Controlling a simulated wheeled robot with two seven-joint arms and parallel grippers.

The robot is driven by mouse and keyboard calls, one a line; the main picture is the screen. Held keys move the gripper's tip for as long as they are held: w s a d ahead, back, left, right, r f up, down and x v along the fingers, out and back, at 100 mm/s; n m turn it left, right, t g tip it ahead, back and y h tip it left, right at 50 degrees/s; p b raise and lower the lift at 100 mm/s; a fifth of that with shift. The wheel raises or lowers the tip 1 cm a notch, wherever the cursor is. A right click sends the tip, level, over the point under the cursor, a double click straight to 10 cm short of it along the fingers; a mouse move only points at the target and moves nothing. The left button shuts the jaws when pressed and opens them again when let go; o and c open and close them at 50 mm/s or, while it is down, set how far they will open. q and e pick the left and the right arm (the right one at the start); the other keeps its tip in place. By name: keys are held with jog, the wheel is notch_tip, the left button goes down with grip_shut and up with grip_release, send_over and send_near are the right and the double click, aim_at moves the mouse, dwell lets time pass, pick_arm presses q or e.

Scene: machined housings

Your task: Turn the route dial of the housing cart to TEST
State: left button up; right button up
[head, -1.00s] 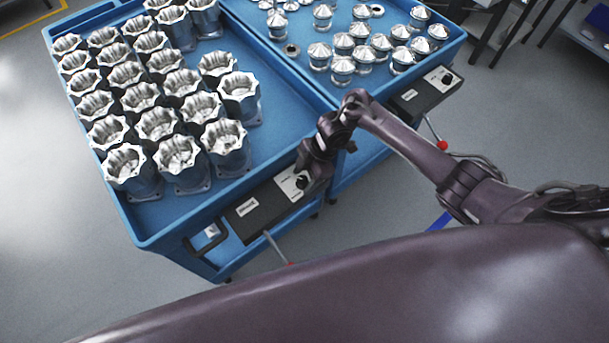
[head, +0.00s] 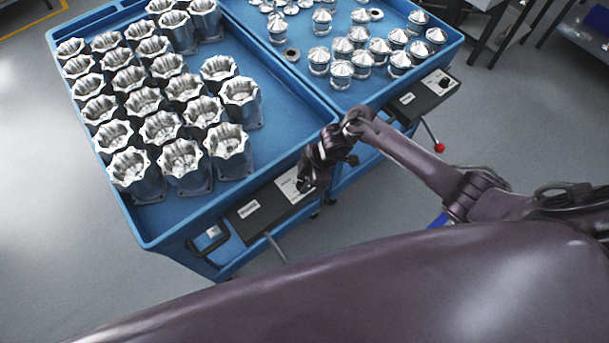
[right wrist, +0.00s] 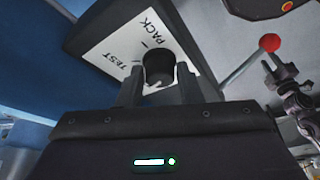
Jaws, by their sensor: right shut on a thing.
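The housing cart (head: 285,112) is a blue cart at the left of the head view, carrying rows of silver housings. Its control box (head: 250,211) is on the near edge. The route dial (right wrist: 159,68) is a black knob on a white plate (right wrist: 117,47) lettered TEST and PACK, seen in the right wrist view. My right gripper (right wrist: 159,84) is shut on the dial, one finger on each side. In the head view the right gripper (head: 305,184) largely covers the dial. I cannot tell which label the dial points to.
A second blue cart (head: 300,68) with cone-topped silver parts stands to the right, with its own control box (head: 428,94) and red-tipped lever (head: 439,147). A lever (head: 275,246) and black handle (head: 207,242) stick out from the housing cart's front. Open floor lies left.

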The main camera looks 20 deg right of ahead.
jog(key=m+p, duration=0.1)
jog(key=m+t+p, duration=0.1)
jog(key=m, duration=0.1)
jog(key=m+p, duration=0.1)
jog(key=shift+s+a+r+m+t+h+p, duration=0.1)
jog(key=shift+s+r+m+t+h+p, duration=0.05)
jog(key=shift+r+m+t+h+p, duration=0.15)
jog(key=m+t+p, duration=0.1)
jog(key=m+p, duration=0.1)
jog(key=m, duration=0.1)
jog(key=shift+f+h, duration=0.15)
jog(key=shift+h, duration=0.25)
jog(key=shift+m+p, duration=0.3)
jog(key=shift+m, duration=0.4)
jog(key=shift+f+h, duration=0.1)
jog(key=shift+h, duration=0.2)
jog(key=o, duration=1)
jog(key=shift+c, duration=0.2)
jog(key=v, duration=0.7)
jog(key=shift+s+r, duration=0.25)
jog(key=shift+r, duration=0.1)
